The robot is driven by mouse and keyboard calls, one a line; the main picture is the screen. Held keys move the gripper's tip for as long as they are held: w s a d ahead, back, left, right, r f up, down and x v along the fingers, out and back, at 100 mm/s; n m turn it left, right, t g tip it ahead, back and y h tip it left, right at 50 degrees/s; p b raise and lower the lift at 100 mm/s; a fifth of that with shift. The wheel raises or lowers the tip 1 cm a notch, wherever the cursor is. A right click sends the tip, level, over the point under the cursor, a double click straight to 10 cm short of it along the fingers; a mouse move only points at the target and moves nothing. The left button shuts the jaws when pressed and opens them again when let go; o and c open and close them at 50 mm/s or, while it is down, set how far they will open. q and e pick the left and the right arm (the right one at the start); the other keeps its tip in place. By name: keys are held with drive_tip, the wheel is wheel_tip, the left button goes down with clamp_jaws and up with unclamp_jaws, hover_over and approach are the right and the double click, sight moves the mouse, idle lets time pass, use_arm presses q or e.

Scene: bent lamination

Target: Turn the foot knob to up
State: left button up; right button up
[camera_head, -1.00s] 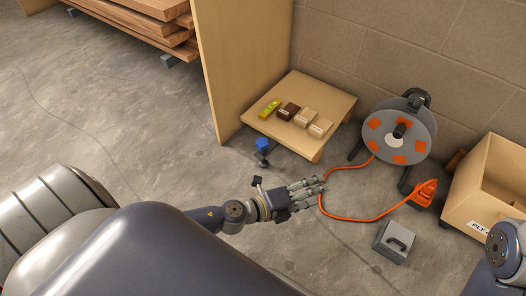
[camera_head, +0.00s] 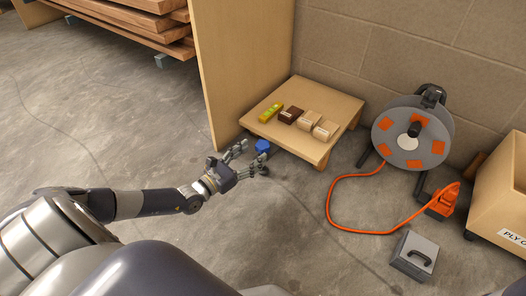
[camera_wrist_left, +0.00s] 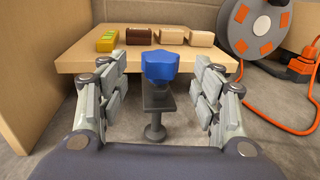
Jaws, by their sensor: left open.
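The foot knob (camera_head: 262,146) is a blue lobed knob by the front left corner of the low wooden platform. In the left wrist view the blue knob (camera_wrist_left: 160,66) sits on top of a dark grey post and foot (camera_wrist_left: 155,115). My left gripper (camera_head: 250,158) is open just in front of the knob. In the left wrist view its fingers (camera_wrist_left: 162,88) stand to either side of the knob, apart from it. The lower part of the foot is mostly hidden by the gripper in the head view. My right gripper is not in view.
The low wooden platform (camera_head: 330,97) bears several small blocks. A tall wooden panel (camera_head: 235,60) stands on its left. A cable reel (camera_head: 410,138) with an orange cable, a grey case (camera_head: 414,255) and a plywood box (camera_head: 500,200) are on the right. Floor in front is clear.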

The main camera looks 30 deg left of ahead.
sight(257, 150)
use_arm(q)
drive_tip(key=b+x, duration=0.2)
drive_tip(key=x, duration=0.3)
drive_tip(key=shift+w, duration=0.25)
drive_tip(key=c, duration=1.1)
